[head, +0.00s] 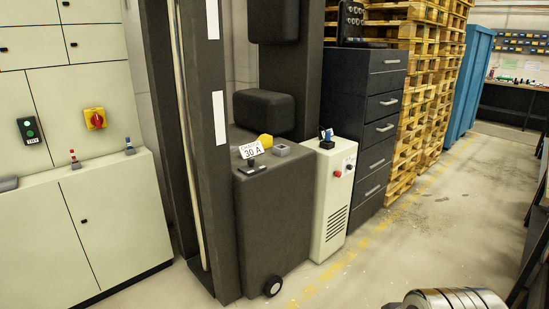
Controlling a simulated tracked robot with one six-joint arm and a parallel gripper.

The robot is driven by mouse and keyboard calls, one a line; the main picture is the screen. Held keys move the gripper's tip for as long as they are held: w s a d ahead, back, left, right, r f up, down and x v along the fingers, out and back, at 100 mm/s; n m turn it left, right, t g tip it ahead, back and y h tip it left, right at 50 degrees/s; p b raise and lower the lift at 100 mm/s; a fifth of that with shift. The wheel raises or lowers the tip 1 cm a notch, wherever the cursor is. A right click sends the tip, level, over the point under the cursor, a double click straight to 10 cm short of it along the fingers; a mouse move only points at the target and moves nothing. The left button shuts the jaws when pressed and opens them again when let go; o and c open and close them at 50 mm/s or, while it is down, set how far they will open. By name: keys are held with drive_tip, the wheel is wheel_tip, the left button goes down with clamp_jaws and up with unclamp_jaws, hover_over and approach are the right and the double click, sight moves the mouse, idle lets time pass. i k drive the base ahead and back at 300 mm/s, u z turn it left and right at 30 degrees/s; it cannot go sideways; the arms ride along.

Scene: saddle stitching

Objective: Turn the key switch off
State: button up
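I cannot tell for certain which part is the key switch. A small black knob or key on a dark plate (251,165) sits on top of the dark grey machine (275,215), in front of a white "30 A" label (252,149). A blue-and-black upright piece (326,137) stands on top of the narrow white cabinet (333,215) beside it. A red rotary switch on a yellow plate (95,118) is on the pale cabinet at the left. On or off positions are too small to read. My gripper cannot be made out in this view.
A dark drawer cabinet (365,125) and stacked wooden pallets (425,75) stand behind the white cabinet. A dark upright post (205,130) stands left of the dark machine. The floor (400,235) in front is clear. A banded metal cylinder (455,299) shows at the bottom right.

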sight(252, 160)
drive_tip(key=z, duration=0.2)
drive_tip(key=i, duration=2.4)
drive_tip(key=u, duration=2.6)
